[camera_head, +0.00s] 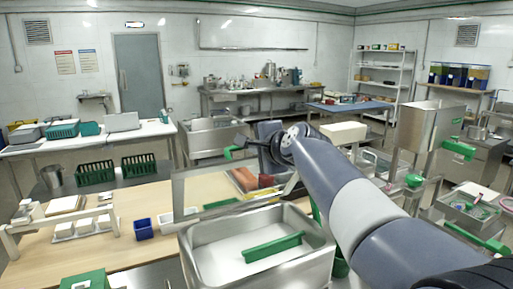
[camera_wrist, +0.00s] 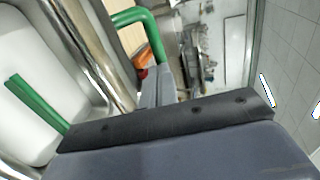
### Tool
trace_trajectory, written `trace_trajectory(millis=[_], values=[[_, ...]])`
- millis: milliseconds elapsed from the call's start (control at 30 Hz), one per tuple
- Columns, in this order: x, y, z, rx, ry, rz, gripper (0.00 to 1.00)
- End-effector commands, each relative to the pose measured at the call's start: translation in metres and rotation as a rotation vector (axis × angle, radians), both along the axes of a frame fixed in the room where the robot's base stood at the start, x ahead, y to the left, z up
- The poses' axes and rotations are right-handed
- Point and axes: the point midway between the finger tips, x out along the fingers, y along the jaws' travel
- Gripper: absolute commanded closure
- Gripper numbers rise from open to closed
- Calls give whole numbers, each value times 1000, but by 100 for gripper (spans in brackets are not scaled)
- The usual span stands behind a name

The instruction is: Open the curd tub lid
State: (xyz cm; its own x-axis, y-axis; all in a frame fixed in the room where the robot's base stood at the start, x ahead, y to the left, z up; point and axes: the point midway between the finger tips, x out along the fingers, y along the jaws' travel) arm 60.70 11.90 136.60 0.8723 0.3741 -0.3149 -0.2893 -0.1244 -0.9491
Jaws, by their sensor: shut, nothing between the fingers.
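The curd tub (camera_head: 322,243) is a steel basin at the front centre, with a pale inside and a green bar (camera_head: 273,247) lying across it. Contact with the handle cannot be told.
A wooden table (camera_head: 110,245) left of the tub holds a blue bin (camera_head: 143,229) and white blocks. A steel hopper (camera_head: 427,125) with green handles stands at the right. My arm crosses the right side and hides part of the table behind it.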

Motion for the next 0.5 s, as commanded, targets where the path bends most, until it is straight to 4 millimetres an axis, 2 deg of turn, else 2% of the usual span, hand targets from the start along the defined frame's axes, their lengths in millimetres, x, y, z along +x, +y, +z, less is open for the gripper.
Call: trace_trajectory(millis=[100,300,500], values=[[12,5,12,0,2,1,100],[28,12,17,0,1,1,100],[31,13,16,0,0,1,100]])
